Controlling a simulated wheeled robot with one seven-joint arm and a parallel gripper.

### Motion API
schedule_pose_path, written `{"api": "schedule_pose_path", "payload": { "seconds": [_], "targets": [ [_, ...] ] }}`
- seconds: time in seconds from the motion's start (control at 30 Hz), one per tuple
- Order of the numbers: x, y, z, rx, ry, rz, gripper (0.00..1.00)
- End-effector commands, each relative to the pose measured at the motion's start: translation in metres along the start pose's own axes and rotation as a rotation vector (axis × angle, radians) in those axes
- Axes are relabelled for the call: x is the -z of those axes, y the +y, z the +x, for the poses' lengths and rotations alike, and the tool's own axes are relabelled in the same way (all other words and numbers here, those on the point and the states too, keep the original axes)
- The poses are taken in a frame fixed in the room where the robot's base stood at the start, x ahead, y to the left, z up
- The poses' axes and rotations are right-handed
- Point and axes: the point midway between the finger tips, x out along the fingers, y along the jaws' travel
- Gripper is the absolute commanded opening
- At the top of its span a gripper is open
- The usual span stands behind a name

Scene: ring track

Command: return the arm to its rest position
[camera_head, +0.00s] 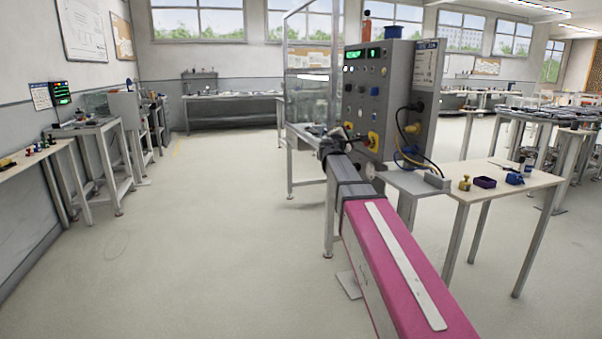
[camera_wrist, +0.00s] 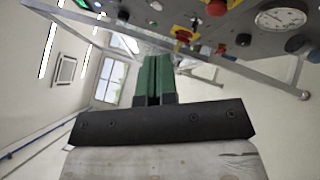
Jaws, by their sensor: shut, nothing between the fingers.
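My gripper (camera_wrist: 155,62) shows in the wrist view with its two green fingers together and nothing held between them. A dark mounting bar sits behind the fingers. The grey control panel (camera_wrist: 260,50) fills the upper right of that view, with a red knob (camera_wrist: 216,8) and a round white dial (camera_wrist: 280,19). The fingers point up the picture, to the left of the panel's dial; how far they are from the panel I cannot tell. In the head view the control cabinet (camera_head: 375,90) stands right of centre. The fingertips cannot be made out clearly there.
A small table (camera_head: 535,183) at the right of the cabinet holds a yellow piece (camera_head: 464,184), a purple box (camera_head: 485,182) and a blue piece (camera_head: 515,178). A clear-panelled frame (camera_head: 288,100) stands beside the cabinet. Benches line the left wall. Open floor (camera_head: 200,240) lies left of centre.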

Motion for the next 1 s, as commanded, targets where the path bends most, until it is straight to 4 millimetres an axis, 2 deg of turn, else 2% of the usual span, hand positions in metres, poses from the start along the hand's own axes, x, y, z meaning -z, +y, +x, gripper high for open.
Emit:
{"api": "schedule_pose_path", "payload": {
  "seconds": [0.17, 0.37, 0.47, 0.53, 0.7, 0.77, 0.9, 1.0],
  "targets": [
    [0.0, -0.039, -0.009, 0.089, -0.001, 0.085, 0.0],
    [0.001, -0.099, -0.027, 0.235, -0.011, 0.216, 0.0],
    [0.002, -0.14, -0.042, 0.341, -0.025, 0.303, 0.0],
    [0.003, -0.176, -0.057, 0.437, -0.041, 0.379, 0.0],
    [0.007, -0.273, -0.113, 0.727, -0.107, 0.586, 0.0],
    [0.009, -0.304, -0.137, 0.835, -0.139, 0.655, 0.0],
    [0.013, -0.37, -0.201, 1.098, -0.23, 0.806, 0.0],
    [0.015, -0.409, -0.252, 1.295, -0.309, 0.905, 0.0]
  ]
}}
